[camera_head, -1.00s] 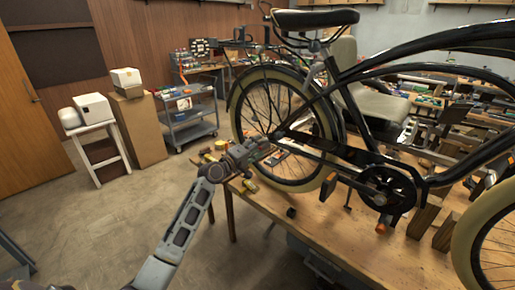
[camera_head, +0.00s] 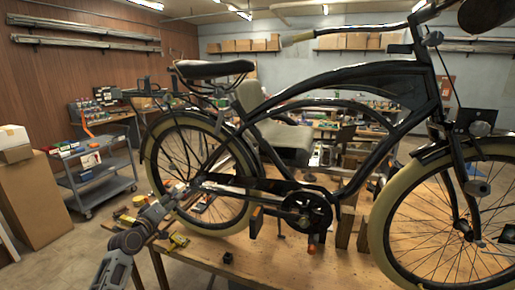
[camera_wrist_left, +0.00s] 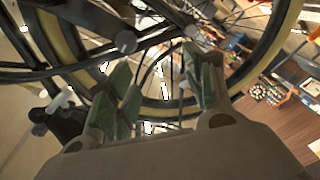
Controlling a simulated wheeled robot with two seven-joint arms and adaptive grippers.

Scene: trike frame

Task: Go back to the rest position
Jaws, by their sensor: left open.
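A black trike frame (camera_head: 330,84) with cream tyres stands on the wooden workbench (camera_head: 265,262). My left arm comes in from the lower left of the head view. My left gripper (camera_head: 176,192) is beside the lower part of the rear wheel (camera_head: 226,222), near its hub. In the left wrist view the two greenish fingers of the gripper (camera_wrist_left: 160,92) are apart, with spokes and part of the wheel (camera_wrist_left: 268,50) behind them. I see nothing held between them. Whether a finger touches the wheel I cannot tell. My right gripper is not in view.
A grey cart (camera_head: 103,180) with several items stands on the left, next to a brown cardboard box (camera_head: 35,200). A yellow tool (camera_head: 180,240) and a small black block (camera_head: 228,258) lie on the bench. Floor is free between cart and bench.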

